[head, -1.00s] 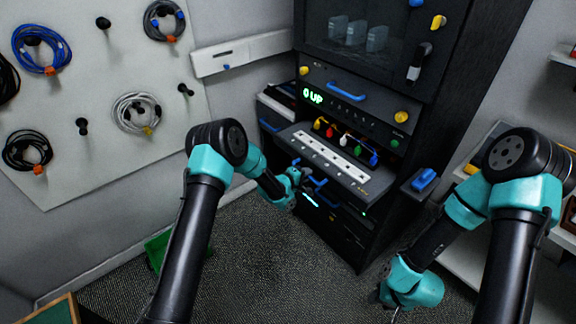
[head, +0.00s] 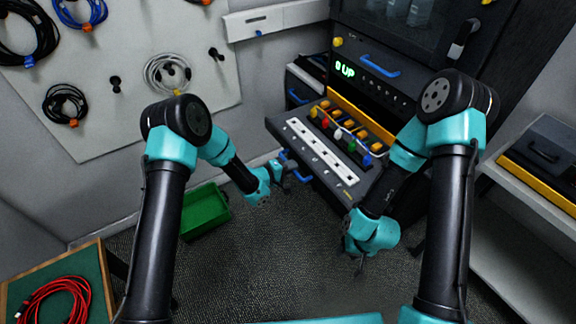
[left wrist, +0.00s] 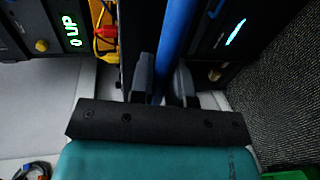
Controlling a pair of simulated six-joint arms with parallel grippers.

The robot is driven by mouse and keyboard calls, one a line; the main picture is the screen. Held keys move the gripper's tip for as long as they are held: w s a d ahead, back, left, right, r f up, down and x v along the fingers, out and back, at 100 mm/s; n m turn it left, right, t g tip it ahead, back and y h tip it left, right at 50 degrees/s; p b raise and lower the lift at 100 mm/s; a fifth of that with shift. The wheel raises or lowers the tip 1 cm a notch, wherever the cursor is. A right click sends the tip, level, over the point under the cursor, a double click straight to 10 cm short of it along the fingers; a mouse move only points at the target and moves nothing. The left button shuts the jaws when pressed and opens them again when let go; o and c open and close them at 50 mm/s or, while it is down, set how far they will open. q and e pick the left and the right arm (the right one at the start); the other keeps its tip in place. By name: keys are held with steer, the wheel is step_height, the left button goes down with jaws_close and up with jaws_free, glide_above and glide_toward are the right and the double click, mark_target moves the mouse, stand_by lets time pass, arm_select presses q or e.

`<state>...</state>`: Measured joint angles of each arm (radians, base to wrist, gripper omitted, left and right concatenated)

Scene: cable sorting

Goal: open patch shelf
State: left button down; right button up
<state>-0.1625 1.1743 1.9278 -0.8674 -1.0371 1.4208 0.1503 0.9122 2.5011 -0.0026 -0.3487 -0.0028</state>
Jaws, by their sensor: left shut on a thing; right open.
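The patch shelf (head: 325,155) is a dark shelf with a white socket strip and a row of coloured plugs, and it stands pulled out from the rack. My left gripper (head: 284,173) is at the shelf's front edge. In the left wrist view its fingers (left wrist: 163,88) are shut around a blue bar handle (left wrist: 177,45). In the head view the handle (head: 300,178) is partly hidden by the gripper.
The dark rack (head: 375,92) has a unit with a green lit display above the shelf. A green bin (head: 205,212) stands on the floor at left. Cable coils hang on the wall panel (head: 120,115). A white side shelf (head: 530,195) is at right. A red cable (head: 62,300) lies front left.

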arm_select(q)
steer(key=c, duration=1.1)
jaws_free()
steer(key=shift+a, duration=0.1)
steer(key=v, duration=1.7)
steer(key=shift+s+a, duration=0.1)
steer(key=s+a+f+m+g+y, duration=0.2)
steer(key=s+a+f+g+y, duration=0.2)
steer(key=s+a+f+y, duration=0.8)
steer(key=s+a+m+g+h, duration=0.1)
steer(key=s+g+h, duration=0.1)
steer(key=s, duration=0.8)
steer(key=shift+s+a+m+g, duration=0.2)
steer(key=shift+a+m+g, duration=0.1)
steer(key=shift+m, duration=0.1)
